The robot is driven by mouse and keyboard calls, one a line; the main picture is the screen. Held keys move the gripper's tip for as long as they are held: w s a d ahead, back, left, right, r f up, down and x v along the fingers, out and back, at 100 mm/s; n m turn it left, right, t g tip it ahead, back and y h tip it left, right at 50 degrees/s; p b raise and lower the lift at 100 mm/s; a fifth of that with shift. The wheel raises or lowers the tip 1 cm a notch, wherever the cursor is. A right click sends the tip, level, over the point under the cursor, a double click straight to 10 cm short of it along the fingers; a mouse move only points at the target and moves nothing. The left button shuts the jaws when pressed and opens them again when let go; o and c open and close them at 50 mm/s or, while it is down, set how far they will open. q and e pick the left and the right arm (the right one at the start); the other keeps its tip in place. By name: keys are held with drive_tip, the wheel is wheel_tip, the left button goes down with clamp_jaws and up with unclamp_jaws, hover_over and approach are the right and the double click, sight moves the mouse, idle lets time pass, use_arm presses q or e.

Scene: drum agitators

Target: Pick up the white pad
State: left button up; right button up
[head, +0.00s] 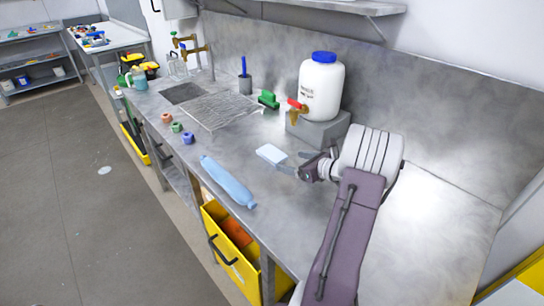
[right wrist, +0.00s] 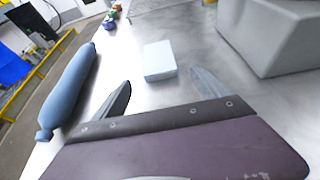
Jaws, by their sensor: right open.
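The white pad (head: 271,153) is a small pale block lying flat on the grey metal counter (head: 320,240), in front of the jug stand. It also shows in the right wrist view (right wrist: 159,61), just beyond the fingertips and roughly centred between them. My right gripper (head: 285,166) is open and empty, low over the counter on the near right side of the pad. In the right wrist view its two fingers (right wrist: 162,77) are spread wider than the pad. My left gripper is not in view.
A blue bottle-shaped object (head: 228,181) lies left of the pad. A white jug (head: 321,88) with blue cap and red-handled tap stands on a grey block (head: 318,130) behind. Small coloured pieces (head: 176,127) lie farther left, by the sink (head: 183,93). A yellow drawer (head: 230,255) is open below the counter.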

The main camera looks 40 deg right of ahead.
sight(282, 160)
drive_tip(key=x, duration=0.5)
drive_tip(key=shift+w+f, duration=0.1)
drive_tip(key=shift+f, duration=0.15)
drive_tip(key=shift+r, duration=0.1)
drive_tip(key=c, duration=1.6)
wheel_tip(282, 160, up, 4)
drive_tip(key=shift+r+p, duration=0.2)
drive_tip(key=shift+p, duration=0.15)
drive_tip(key=shift+c, duration=0.2)
drive_tip(key=s+d+r, duration=0.2)
drive_tip(key=s+r, duration=0.1)
drive_tip(key=s, duration=0.2)
drive_tip(key=s+d+r+p, duration=0.1)
drive_tip(key=s+d+r, duration=0.1)
drive_tip(key=s, duration=0.4)
drive_tip(key=shift+d+r, duration=0.2)
drive_tip(key=shift+r, duration=0.6)
drive_tip(key=shift+f, duration=0.1)
